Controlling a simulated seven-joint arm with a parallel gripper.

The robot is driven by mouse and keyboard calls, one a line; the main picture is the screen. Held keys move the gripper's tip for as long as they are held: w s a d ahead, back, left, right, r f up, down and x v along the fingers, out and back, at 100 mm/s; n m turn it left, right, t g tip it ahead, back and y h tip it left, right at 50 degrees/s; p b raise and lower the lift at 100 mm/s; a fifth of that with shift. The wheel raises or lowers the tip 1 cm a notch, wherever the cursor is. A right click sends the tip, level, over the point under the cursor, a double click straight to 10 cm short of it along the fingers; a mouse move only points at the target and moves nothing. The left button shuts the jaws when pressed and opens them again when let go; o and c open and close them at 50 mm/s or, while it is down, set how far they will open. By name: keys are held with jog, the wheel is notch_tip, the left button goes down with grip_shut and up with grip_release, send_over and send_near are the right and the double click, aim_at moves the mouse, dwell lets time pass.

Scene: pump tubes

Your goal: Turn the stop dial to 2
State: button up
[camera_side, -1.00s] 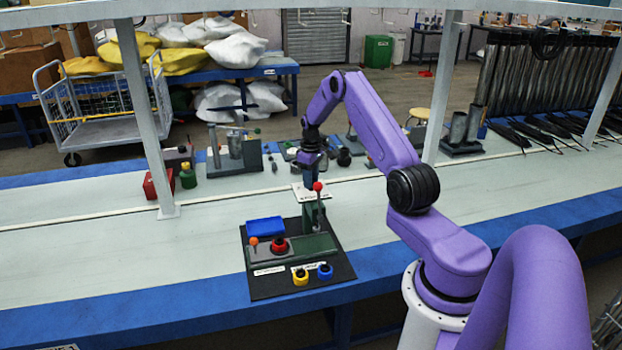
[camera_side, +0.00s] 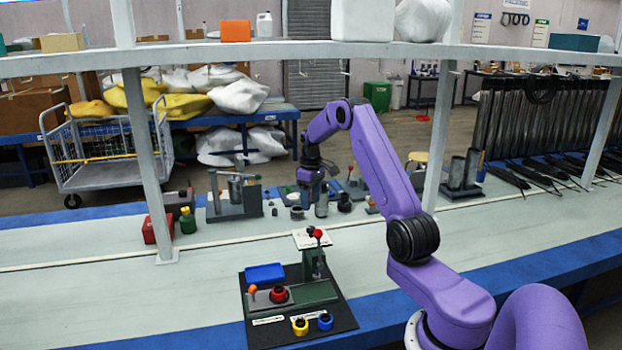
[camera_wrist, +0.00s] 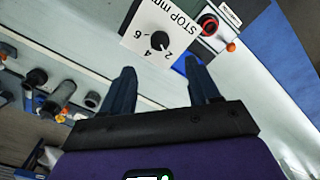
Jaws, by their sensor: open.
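The stop dial is a black round knob (camera_wrist: 160,41) on a white plate (camera_wrist: 183,35) printed "STOP mm" with 2, 4 and 6. I cannot tell for sure which number its pointer faces.
Several metal parts stand behind. A shelf post (camera_side: 150,165) rises at left.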

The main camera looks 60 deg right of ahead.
notch_tip(320, 180, up, 8)
jog(key=shift+f, duration=0.25)
dwell(0.4)
jog(key=w+a+r+n, duration=0.1)
jog(key=a, duration=0.8)
jog(key=w+a+r+n, duration=0.1)
jog(key=a+r+n, duration=0.1)
jog(key=a, duration=0.7)
jog(key=s+a+r+n, duration=0.15)
jog(key=s+a, duration=0.25)
jog(key=a, duration=0.4)
jog(key=s+a+n, duration=0.2)
jog(key=s+a, duration=0.1)
jog(key=a, duration=0.5)
jog(key=s+a+n, duration=0.1)
jog(key=s+a, duration=0.3)
jog(key=s, duration=0.3)
jog(key=s+a+n, duration=0.2)
jog(key=s+a, duration=0.2)
jog(key=s, duration=0.3)
jog(key=s+f+n, duration=0.2)
jog(key=s+n, duration=0.1)
jog(key=s, duration=1)
jog(key=shift+s+d+f, duration=0.35)
jog(key=shift+d, duration=0.05)
